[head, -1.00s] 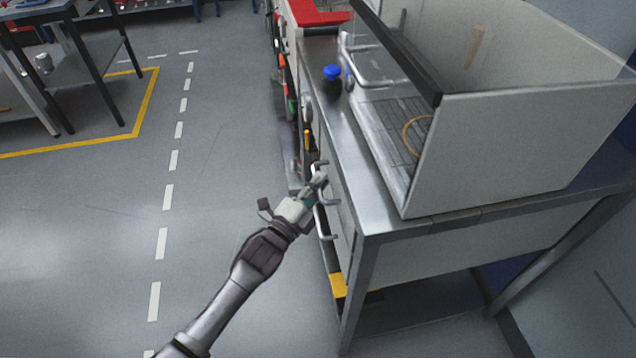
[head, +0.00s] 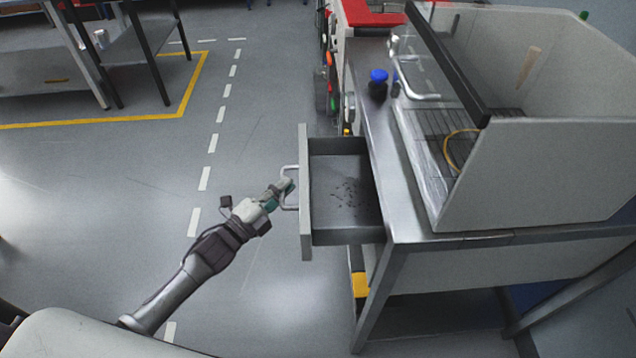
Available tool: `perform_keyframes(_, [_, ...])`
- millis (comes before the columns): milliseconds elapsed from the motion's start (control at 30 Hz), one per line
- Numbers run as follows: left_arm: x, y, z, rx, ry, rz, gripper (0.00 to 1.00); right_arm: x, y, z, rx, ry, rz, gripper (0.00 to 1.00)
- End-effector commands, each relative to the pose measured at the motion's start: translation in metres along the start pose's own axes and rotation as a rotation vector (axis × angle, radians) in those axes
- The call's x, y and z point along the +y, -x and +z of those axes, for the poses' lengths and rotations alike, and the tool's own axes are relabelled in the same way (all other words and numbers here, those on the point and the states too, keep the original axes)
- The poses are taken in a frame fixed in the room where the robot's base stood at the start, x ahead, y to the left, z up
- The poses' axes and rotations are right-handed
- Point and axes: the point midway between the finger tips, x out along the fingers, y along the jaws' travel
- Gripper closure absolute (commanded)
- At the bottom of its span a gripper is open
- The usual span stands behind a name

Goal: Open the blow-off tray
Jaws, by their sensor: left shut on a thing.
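The blow-off tray (head: 322,237) is a grey drawer under the left side of the steel workbench. It stands pulled out to the left, and its inside shows with small dark chips scattered on the bottom. Its front panel (head: 305,225) carries a metal bar handle (head: 287,172). My left gripper (head: 285,188) is shut on this handle, outside the front panel. The fingertips are small in the view. My right gripper is not in view.
The workbench (head: 440,238) bears a pale open-topped enclosure (head: 550,170) with a clear front. A blue-capped bottle (head: 378,83) stands beside it. Grey floor (head: 110,200) left of the tray is clear. A dark-legged table (head: 135,45) is at the far left.

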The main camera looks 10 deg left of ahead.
Motion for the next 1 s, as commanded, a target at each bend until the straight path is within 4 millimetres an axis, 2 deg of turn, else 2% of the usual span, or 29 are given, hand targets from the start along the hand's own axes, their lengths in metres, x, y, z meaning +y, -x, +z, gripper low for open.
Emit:
perform_keyframes(100, [-0.003,0.021,0.020,-0.001,-0.002,0.005,1.00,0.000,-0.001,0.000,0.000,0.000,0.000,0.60])
perform_keyframes(300, [-0.009,0.041,0.040,-0.001,0.000,0.003,1.00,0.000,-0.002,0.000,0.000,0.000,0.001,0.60])
perform_keyframes(500, [-0.011,0.048,0.047,-0.001,0.002,0.002,1.00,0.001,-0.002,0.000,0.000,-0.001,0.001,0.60])
perform_keyframes(833, [-0.011,0.048,0.048,-0.002,0.002,0.002,1.00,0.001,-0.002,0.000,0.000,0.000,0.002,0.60])
perform_keyframes(867, [-0.011,0.048,0.048,-0.002,0.002,0.002,0.84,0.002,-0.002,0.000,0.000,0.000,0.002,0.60])
perform_keyframes(1000, [-0.011,0.048,0.047,-0.001,0.002,0.002,0.63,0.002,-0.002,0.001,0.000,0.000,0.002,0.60])
